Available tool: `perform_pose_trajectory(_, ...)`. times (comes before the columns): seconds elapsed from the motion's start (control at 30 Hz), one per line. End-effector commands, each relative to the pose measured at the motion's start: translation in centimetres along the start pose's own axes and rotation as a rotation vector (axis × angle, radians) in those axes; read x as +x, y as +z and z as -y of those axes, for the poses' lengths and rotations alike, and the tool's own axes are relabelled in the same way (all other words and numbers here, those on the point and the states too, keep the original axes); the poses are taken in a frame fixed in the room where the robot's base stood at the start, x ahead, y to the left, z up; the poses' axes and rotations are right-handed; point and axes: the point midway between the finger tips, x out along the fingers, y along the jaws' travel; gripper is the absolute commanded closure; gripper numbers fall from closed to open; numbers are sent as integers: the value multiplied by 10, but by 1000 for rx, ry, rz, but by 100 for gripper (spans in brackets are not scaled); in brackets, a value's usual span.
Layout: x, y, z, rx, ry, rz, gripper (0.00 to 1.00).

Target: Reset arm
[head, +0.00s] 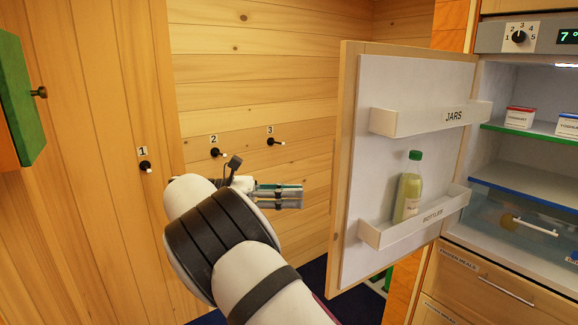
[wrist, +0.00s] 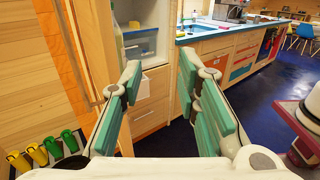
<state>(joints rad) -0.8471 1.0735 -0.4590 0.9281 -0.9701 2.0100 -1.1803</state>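My arm reaches up and forward in the head view, and my gripper (head: 296,196) points to the right, left of the open fridge door (head: 366,190). In the wrist view my gripper (wrist: 159,85) has its two teal fingers spread apart with nothing between them, so it is open and empty. A gap shows between the gripper and the door in the head view.
The fridge door stands open with a green-capped bottle (head: 409,187) in its BOTTLES rack (head: 415,227). Numbered wall hooks (head: 217,153) are behind my arm. A green cabinet door (head: 18,95) is at left. Yellow and green boots (wrist: 38,153) stand at lower left.

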Motion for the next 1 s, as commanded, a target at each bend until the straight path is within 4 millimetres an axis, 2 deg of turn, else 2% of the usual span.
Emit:
perform_pose_trajectory(0.27,22,9,0,15,-21,-61,70)
perform_pose_trajectory(0.57,65,24,5,55,-65,-186,70)
perform_pose_trajectory(0.77,109,38,19,114,-118,-326,70)
perform_pose_trajectory(0.87,137,46,34,166,-161,-430,70)
perform_pose_trajectory(1.0,174,55,64,264,-231,-594,70)
